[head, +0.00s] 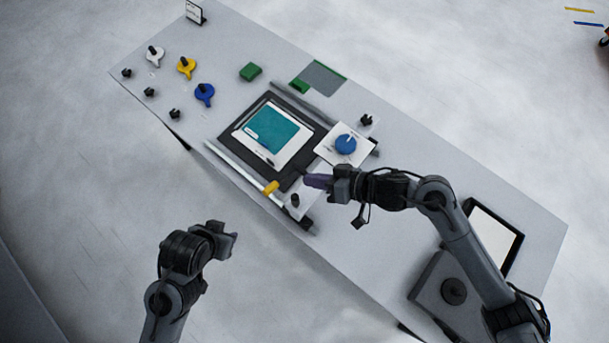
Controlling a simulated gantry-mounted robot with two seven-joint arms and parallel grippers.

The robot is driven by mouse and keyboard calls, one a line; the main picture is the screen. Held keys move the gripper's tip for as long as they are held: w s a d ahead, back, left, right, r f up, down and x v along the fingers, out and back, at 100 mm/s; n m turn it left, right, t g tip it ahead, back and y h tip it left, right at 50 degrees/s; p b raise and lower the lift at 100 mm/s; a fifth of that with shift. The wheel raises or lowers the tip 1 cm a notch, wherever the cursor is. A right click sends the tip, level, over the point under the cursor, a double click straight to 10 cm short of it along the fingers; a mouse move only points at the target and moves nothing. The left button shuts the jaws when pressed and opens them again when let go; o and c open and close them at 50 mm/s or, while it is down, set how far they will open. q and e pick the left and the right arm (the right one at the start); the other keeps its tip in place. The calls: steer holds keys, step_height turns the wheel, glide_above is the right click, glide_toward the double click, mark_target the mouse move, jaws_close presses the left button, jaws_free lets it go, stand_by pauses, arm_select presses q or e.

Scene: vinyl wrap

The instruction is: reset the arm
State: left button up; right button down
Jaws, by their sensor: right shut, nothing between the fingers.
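My right arm reaches in from the lower right. Its gripper (318,181) is shut and empty, with purplish fingers over the right front corner of the dark frame on the table. My left gripper (230,239) is off the table's front edge, above the floor. Its fingers are small and dark, and I cannot tell whether they are open.
The long grey table (400,150) holds a dark frame (233,138) with a teal sheet (275,132) on a white panel. A blue round knob (346,143) is close behind my right gripper. White, yellow and blue pieces are at far left. A tablet (494,238) lies right.

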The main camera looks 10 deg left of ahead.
steer(key=shift+s+d+r, duration=0.1)
steer(key=shift+d+r, duration=0.05)
steer(key=shift+d, duration=0.1)
stand_by(0.3)
